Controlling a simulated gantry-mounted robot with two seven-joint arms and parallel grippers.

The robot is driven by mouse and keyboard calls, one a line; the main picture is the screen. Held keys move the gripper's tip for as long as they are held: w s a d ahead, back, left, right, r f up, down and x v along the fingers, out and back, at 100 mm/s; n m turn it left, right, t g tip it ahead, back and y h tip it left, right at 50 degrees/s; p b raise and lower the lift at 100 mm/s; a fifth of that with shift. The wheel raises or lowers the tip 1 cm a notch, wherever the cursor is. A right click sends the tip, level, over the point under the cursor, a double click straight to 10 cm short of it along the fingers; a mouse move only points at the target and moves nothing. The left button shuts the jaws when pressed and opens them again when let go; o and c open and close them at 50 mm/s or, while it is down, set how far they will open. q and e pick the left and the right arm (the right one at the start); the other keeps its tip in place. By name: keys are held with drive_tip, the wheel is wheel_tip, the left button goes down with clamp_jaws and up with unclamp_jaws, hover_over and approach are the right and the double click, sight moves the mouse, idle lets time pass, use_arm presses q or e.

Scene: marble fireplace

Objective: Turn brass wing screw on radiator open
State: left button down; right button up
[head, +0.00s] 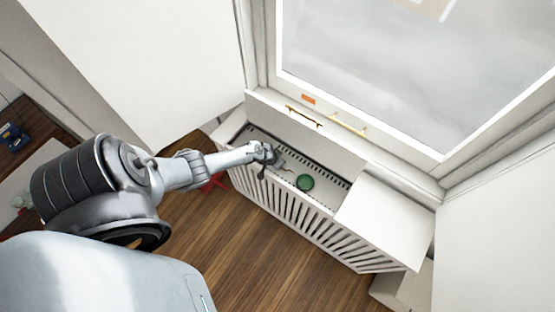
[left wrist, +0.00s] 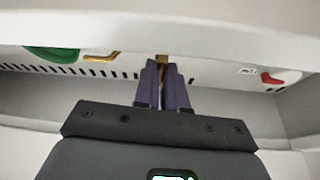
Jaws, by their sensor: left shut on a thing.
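The radiator sits in a white slatted cover (head: 320,232) below the window, with the top open. My left gripper (head: 270,153) reaches into the left part of this opening. In the left wrist view its dark fingers (left wrist: 164,68) are close together, tips up at the radiator's white top. A small brass piece, which looks like the brass wing screw (left wrist: 162,58), shows between the fingertips; most of it is hidden by them. In the head view the arm and gripper hide the screw. My right gripper is not in view.
A green round knob (head: 305,182) is right of my gripper; it also shows in the left wrist view (left wrist: 50,54), beside a brass-coloured lever (left wrist: 102,57). A red handle (left wrist: 272,79) is at the other side. A white panel (head: 385,222) covers the right end.

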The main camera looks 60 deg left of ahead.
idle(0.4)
use_arm(q)
drive_tip(key=c, duration=1.2)
unclamp_jaws()
drive_tip(key=shift+s+d+r+p, duration=0.1)
drive_tip(key=shift+s+r+p, duration=0.1)
drive_tip(key=shift+r+p, duration=0.4)
drive_tip(key=p+v, duration=0.4)
drive_tip(key=v, duration=0.5)
drive_tip(key=shift+r, duration=0.25)
drive_tip(key=shift+s, duration=0.1)
